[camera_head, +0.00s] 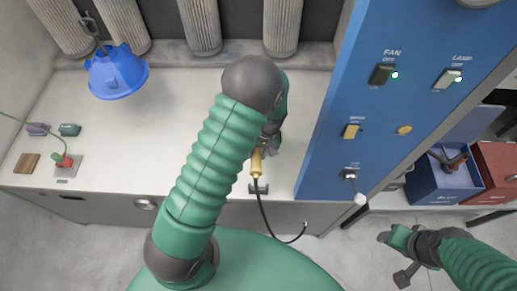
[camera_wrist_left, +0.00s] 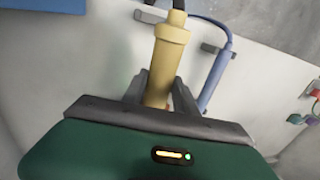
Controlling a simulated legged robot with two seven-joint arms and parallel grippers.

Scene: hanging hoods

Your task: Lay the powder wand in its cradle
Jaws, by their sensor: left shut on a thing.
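My left gripper (camera_head: 264,148) is shut on a yellow wand (camera_head: 257,162) at the front edge of the white bench, just left of the blue panel. In the left wrist view the wand (camera_wrist_left: 166,60) stands between the two fingers (camera_wrist_left: 160,95), with a dark cable at its far end. A grey cradle bracket (camera_wrist_left: 150,14) is close beside that cable end; I cannot tell whether they touch. In the head view a dark bracket (camera_head: 259,189) shows at the bench front by the cable. My right gripper (camera_head: 393,258) is open and empty at lower right.
A blue wand (camera_wrist_left: 215,78) is beside the yellow one, near another grey bracket (camera_wrist_left: 210,47). The blue control panel (camera_head: 365,100) rises on the right. A blue hood (camera_head: 117,72) hangs at left. Blue (camera_head: 438,195) and red (camera_head: 495,160) bins stand at right. The bench middle is clear.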

